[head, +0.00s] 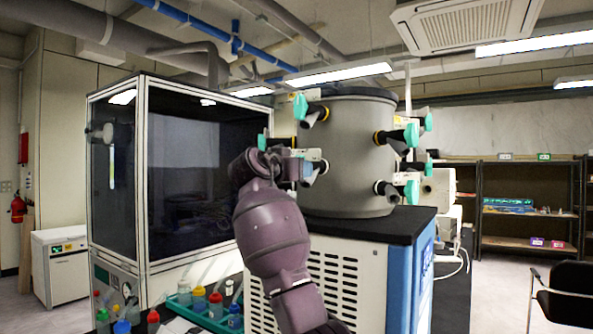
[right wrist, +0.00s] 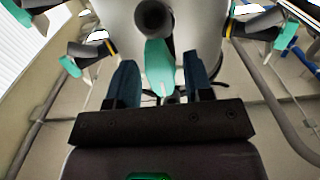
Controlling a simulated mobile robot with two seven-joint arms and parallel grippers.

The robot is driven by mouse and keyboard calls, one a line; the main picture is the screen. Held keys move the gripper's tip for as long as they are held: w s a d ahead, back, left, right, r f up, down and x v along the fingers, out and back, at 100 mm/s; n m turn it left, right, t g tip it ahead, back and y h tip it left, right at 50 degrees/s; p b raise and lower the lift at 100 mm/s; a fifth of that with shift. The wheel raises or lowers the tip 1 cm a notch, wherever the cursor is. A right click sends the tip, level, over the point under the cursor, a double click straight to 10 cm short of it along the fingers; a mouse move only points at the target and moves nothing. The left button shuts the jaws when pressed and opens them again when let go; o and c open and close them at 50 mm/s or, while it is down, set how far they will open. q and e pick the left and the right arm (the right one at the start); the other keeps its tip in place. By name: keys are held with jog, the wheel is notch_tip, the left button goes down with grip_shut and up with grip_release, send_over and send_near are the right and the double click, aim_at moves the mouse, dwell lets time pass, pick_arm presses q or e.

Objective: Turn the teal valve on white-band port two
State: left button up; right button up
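The drum (head: 348,150) carries several black ports with teal valves around its side. A white ring shows on the lower front-right port (head: 381,187), which has a teal valve (head: 411,191). My right gripper (head: 300,170) is at the lower left port (head: 320,168) of the drum, partly hidden by my wrist. In the right wrist view my right gripper (right wrist: 161,82) is open, with blue fingers on either side of a teal valve (right wrist: 160,67). Gaps show between the valve and both fingers. That port's band colour is hidden. My left gripper is out of view.
Yellow-banded ports (head: 380,138) sit higher on the drum. A dark glass cabinet (head: 184,170) stands close left of my arm. Bottles in a teal rack (head: 208,316) stand below it. A shelf (head: 527,203) and black chair (head: 565,294) are at right.

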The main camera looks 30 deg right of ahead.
jog(key=shift+a, duration=0.1)
jog(key=v, duration=1)
jog(key=shift+s+a, duration=0.15)
jog(key=shift+a, duration=0.15)
